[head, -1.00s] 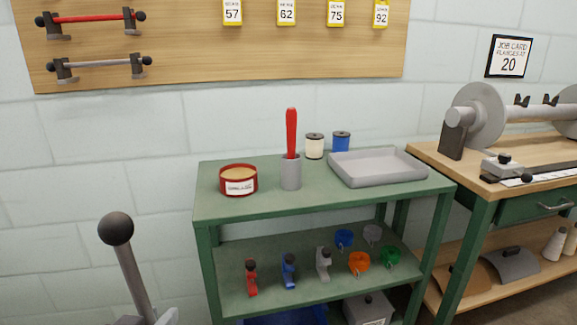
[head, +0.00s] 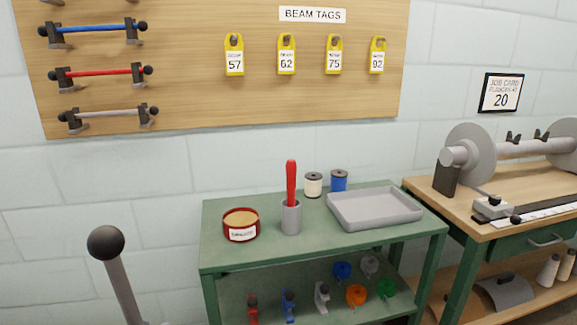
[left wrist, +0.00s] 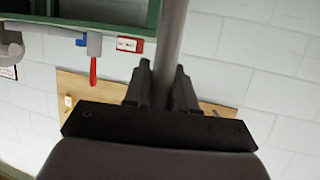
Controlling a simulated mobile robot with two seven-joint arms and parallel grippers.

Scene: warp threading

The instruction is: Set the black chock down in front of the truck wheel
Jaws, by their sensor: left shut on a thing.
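The black chock and the truck wheel are not in any view. My left gripper (left wrist: 163,90) shows in the left wrist view. Its two dark fingers are shut on a grey rod (left wrist: 172,40), one on each side of it. A grey lever (head: 121,290) with a black ball knob (head: 106,243) stands at the lower left of the head view. Whether it is the rod in my left gripper, I cannot tell. Neither gripper shows in the head view, and my right gripper is in no view.
A green shelf unit (head: 225,258) holds a red tin (head: 241,233), a red-handled tool in a grey cup (head: 291,218), spools and a grey tray (head: 375,222). A wooden workbench (head: 432,196) stands at right. A wall board (head: 200,90) carries rods and yellow tags. The floor is out of view.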

